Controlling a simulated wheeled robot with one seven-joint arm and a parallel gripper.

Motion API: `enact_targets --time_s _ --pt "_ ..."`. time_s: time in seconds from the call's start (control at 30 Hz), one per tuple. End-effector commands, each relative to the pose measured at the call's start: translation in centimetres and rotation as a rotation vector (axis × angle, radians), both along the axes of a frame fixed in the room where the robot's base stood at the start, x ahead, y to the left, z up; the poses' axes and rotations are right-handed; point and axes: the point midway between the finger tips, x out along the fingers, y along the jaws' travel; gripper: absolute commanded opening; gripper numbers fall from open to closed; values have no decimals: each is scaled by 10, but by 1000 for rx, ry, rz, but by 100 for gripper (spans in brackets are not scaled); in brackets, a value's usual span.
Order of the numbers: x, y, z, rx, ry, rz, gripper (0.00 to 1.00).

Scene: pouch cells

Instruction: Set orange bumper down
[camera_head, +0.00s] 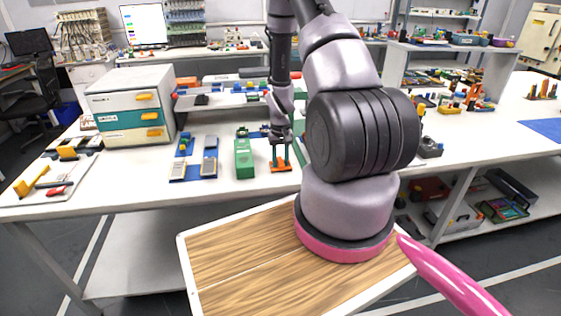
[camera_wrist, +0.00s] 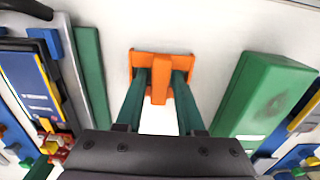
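The orange bumper (camera_head: 281,166) is at the white table's surface, between the green block and the table's right part. In the wrist view the bumper (camera_wrist: 160,64) shows a crosswise bar and a middle upright. My gripper (camera_head: 280,154) points down over it. I cannot tell whether the bumper's underside fully touches the table.
A green block (camera_head: 244,159) stands close left of the bumper; in the wrist view a large green block (camera_wrist: 268,95) lies to the right and a thin green strip (camera_wrist: 92,75) to the left. Blue-and-grey pieces (camera_head: 209,158) lie further left, beside a drawer cabinet (camera_head: 131,105).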

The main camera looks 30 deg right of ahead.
Motion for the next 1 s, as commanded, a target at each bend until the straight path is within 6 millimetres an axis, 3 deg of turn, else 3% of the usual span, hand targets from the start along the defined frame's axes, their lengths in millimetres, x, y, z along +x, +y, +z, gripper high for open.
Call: enact_targets --time_s 0.43,0.8,1.0 --pt "0 0 8 0 -1 0 53" --pt "1 0 81 -1 -5 1 53" --pt "1 0 112 -1 -2 0 53"
